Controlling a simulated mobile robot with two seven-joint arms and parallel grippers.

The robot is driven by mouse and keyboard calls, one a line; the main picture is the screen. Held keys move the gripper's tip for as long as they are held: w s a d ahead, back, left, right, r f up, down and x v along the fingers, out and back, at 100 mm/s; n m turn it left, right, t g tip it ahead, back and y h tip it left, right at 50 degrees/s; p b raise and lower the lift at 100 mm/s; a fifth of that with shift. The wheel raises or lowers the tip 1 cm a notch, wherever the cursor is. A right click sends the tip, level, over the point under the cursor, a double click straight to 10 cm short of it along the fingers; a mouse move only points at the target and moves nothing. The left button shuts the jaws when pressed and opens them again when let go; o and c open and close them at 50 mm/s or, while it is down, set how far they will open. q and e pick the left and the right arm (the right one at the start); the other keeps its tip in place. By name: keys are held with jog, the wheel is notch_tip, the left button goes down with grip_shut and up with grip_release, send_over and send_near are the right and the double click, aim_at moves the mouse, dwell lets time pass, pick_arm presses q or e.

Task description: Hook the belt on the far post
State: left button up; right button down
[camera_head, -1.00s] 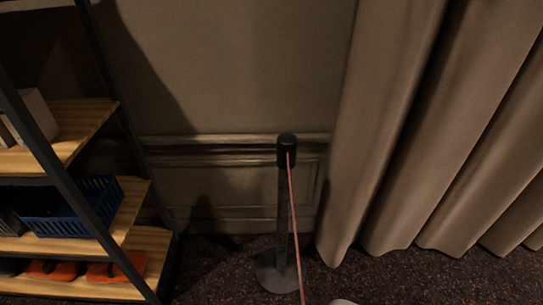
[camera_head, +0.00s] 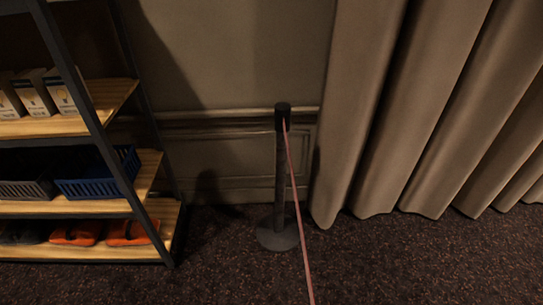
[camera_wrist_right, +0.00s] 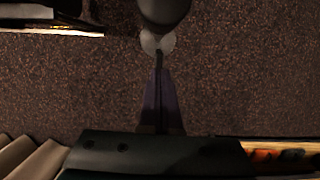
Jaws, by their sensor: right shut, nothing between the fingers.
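A dark post (camera_head: 280,180) stands upright on a round base (camera_head: 278,233) in the head view, between the shelf and the curtain. A thin pinkish belt (camera_head: 299,215) starts at the post's head and runs down out of the bottom of the picture; its other end is out of sight. In the right wrist view my right gripper (camera_wrist_right: 159,78) is shut and empty above the carpet. A dark rounded thing at the top edge there is too unclear to name. My left gripper is in neither view.
A shelf rack (camera_head: 100,206) with boxes, blue and dark baskets (camera_head: 92,187) and orange items (camera_head: 128,233) stands left of the post. A beige curtain (camera_head: 400,110) hangs at right. The carpet (camera_head: 420,265) in front is clear.

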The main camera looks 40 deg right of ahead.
jog(key=shift+s+a, duration=0.35)
jog(key=shift+s, duration=0.2)
jog(key=shift+s+a, duration=0.3)
jog(key=shift+s, duration=0.25)
jog(key=p+v, duration=1)
jog(key=shift+w, duration=0.1)
